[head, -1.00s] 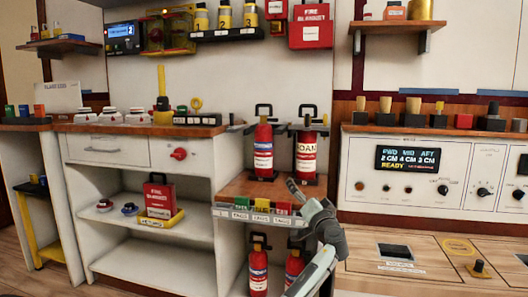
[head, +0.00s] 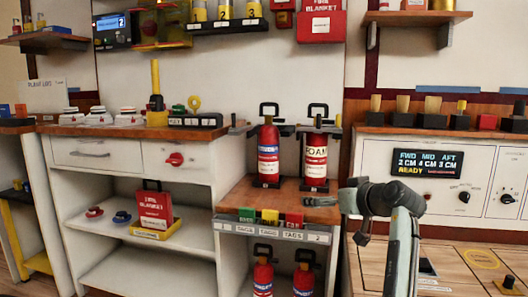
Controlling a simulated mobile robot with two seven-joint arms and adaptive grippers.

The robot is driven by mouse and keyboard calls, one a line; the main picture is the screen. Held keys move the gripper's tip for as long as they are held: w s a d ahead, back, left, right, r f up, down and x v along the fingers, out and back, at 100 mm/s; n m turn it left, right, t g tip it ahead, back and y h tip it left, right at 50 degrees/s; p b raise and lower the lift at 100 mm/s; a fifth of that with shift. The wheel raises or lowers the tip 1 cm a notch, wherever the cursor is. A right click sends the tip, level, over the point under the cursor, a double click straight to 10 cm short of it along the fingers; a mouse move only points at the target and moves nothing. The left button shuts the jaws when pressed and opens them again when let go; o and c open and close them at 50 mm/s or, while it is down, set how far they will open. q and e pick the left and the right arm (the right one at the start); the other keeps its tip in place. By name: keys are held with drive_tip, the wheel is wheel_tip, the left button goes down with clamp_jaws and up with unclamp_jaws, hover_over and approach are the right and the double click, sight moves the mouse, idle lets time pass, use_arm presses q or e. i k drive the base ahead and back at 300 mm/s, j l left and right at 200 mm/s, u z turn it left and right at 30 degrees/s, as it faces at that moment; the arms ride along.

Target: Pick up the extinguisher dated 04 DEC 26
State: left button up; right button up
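Two red extinguishers stand upright in brackets on the wooden-topped unit. The left one (head: 268,155) has a blue and white label; the right one (head: 314,162) has a cream FOAM label. Two more red extinguishers, a left one (head: 263,277) and a right one (head: 304,282), stand on the shelf below, cut off by the bottom edge. I cannot read a date on any of them. My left gripper is out of view.
A ledge with coloured tags (head: 270,217) fronts the wooden top. A white cabinet (head: 110,155) stands left, with a red fire blanket box (head: 155,208) on its shelf. A control panel (head: 440,175) is at the right. The air before the upper extinguishers looks clear.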

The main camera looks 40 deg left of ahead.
sight(268, 144)
drive_tip(key=i+j, duration=0.1)
drive_tip(key=j, duration=0.3)
drive_tip(key=i+j, duration=0.15)
drive_tip(key=j, duration=0.2)
drive_tip(key=i+j, duration=0.1)
drive_tip(key=j, duration=0.3)
drive_tip(key=i+j, duration=0.15)
drive_tip(key=j, duration=0.25)
